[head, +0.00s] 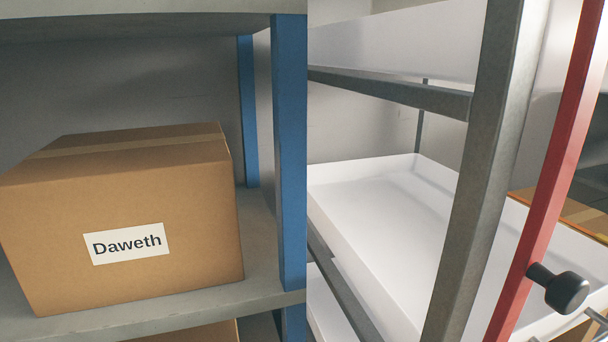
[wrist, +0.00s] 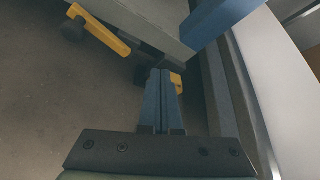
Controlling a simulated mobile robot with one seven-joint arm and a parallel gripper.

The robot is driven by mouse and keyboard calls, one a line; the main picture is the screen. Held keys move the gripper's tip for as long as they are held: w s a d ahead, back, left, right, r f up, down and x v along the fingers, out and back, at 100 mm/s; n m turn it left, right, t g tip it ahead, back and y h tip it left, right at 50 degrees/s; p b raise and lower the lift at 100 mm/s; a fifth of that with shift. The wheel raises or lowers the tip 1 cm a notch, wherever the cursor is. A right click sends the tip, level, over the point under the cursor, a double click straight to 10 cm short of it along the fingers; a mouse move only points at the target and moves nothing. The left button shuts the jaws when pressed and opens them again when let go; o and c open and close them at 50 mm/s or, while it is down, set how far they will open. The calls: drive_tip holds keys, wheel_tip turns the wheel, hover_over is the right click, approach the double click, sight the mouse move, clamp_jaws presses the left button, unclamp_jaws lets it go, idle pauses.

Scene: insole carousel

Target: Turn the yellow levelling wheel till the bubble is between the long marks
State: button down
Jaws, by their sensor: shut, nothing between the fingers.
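My gripper (wrist: 160,74) is shut and empty in the wrist view, its two blue-grey fingers side by side and pointing away from the camera. A small yellow part (wrist: 176,80) shows just right of the fingertips, partly hidden by them. I cannot tell whether it is the levelling wheel or whether the fingers touch it. A yellow bar (wrist: 100,30) lies at the upper left, with dark round parts near it. No bubble or long marks can be made out in either view. My gripper is not in the head view.
In the head view, a cardboard box (head: 140,215) labelled "Daweth" stands on a grey shelf beside a blue post (head: 290,150). White trays (head: 385,215), a grey post (head: 485,170) and a red bar (head: 550,170) with a black knob (head: 566,292) are to the right. Bare floor (wrist: 60,110) shows in the wrist view.

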drive_tip(key=s, duration=0.2)
drive_tip(key=s+d, duration=0.1)
drive_tip(key=s, duration=0.2)
drive_tip(key=shift+s+d+r+b, duration=0.2)
drive_tip(key=shift+s+d+b, duration=0.05)
drive_tip(key=shift+s+b, duration=0.1)
drive_tip(key=w+p, duration=0.1)
drive_tip(key=w, duration=0.5)
drive_tip(key=shift+a+r, duration=0.35)
idle(0.7)
drive_tip(key=shift+w+d+f, duration=0.1)
drive_tip(key=shift+d+f, duration=0.05)
drive_tip(key=shift+f, duration=0.2)
idle(0.6)
